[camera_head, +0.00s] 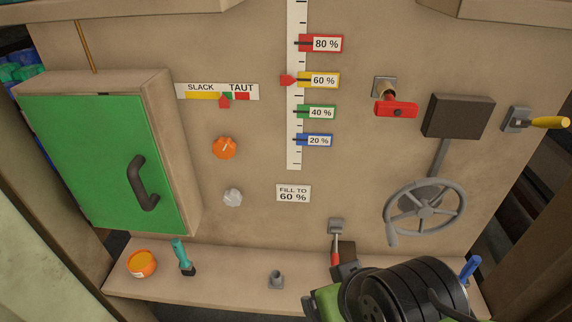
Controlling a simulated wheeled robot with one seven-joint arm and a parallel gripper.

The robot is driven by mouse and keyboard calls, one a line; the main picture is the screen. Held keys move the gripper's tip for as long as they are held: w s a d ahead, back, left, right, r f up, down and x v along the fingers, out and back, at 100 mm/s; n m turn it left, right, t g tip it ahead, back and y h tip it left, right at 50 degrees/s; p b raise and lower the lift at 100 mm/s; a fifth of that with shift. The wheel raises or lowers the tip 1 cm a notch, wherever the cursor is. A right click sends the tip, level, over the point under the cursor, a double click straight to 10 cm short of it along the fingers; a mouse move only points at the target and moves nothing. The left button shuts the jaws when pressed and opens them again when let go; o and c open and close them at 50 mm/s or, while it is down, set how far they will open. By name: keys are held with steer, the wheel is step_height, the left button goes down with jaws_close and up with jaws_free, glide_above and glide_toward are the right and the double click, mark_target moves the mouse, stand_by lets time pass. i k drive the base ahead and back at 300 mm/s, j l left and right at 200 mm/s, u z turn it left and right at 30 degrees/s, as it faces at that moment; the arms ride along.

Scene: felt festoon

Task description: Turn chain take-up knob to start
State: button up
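An orange round knob (224,147) with a pale pointer mark sits on the beige panel, below the slack-to-taut gauge (218,91). A grey faceted knob (233,197) sits below it. Neither knob has a readable label, so I cannot tell for certain which is the chain take-up knob. The gauge's red pointer (224,102) stands near the narrow green band, between yellow and red. My arm is at the bottom right, well away from both knobs.
A green door (90,150) with a black handle juts out at left. A percent scale (295,120) has its pointer near 60 %. At right are a red valve handle (396,109), a handwheel (424,211) and a yellow lever (549,122). The shelf (225,280) holds small items.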

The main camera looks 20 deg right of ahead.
mark_target(224, 148)
steer(key=j+u, duration=0.5)
steer(key=u, duration=0.2)
steer(key=i+j+u, duration=0.1)
steer(key=u, duration=0.25)
steer(key=i+j, duration=0.05)
steer(key=j, duration=0.05)
